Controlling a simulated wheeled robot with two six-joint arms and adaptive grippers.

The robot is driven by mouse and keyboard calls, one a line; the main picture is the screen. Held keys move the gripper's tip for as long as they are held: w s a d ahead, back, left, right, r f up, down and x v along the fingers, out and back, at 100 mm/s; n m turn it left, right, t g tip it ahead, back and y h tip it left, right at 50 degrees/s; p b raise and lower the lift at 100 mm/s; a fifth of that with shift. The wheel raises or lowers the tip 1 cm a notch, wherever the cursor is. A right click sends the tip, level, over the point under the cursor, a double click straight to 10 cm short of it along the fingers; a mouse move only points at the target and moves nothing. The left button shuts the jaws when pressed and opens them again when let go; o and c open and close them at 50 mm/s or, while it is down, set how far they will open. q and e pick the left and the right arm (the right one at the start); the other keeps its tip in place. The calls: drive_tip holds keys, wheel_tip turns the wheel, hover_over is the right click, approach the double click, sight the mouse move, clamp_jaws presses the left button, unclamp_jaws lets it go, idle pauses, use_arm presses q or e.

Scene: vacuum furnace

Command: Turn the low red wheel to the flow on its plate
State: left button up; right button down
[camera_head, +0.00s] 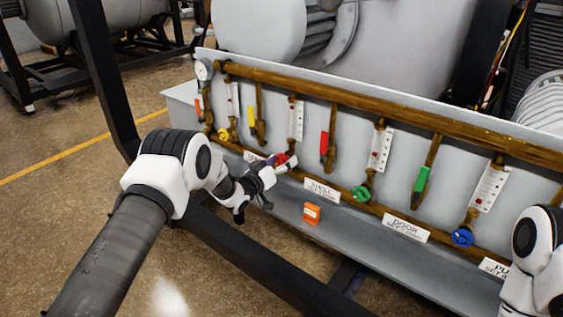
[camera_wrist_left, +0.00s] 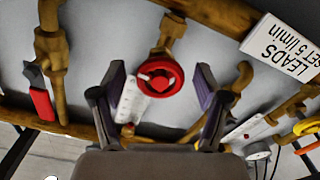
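The low red wheel (camera_head: 281,159) sits on a brass pipe at the panel's foot, partly hidden by my left gripper (camera_head: 273,170). In the left wrist view the red wheel (camera_wrist_left: 160,78) lies between the two fingers of my open gripper (camera_wrist_left: 160,84); no contact shows. A white plate (camera_wrist_left: 290,48) reading "LEADS SET 5 l/min" is beside the wheel, upside down in that view. In the head view it is mostly hidden behind the gripper. A white flow gauge (camera_head: 296,118) stands above the wheel; its reading is too small to tell. My right gripper is out of view.
Along the panel are a yellow wheel (camera_head: 223,134), a green wheel (camera_head: 361,193) and a blue wheel (camera_head: 462,238). Red (camera_head: 324,144) and green (camera_head: 422,179) lever handles hang from the brass pipes. An orange box (camera_head: 312,213) stands on the ledge near my left gripper.

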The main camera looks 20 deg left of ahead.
use_arm(q)
drive_tip(key=c, duration=1)
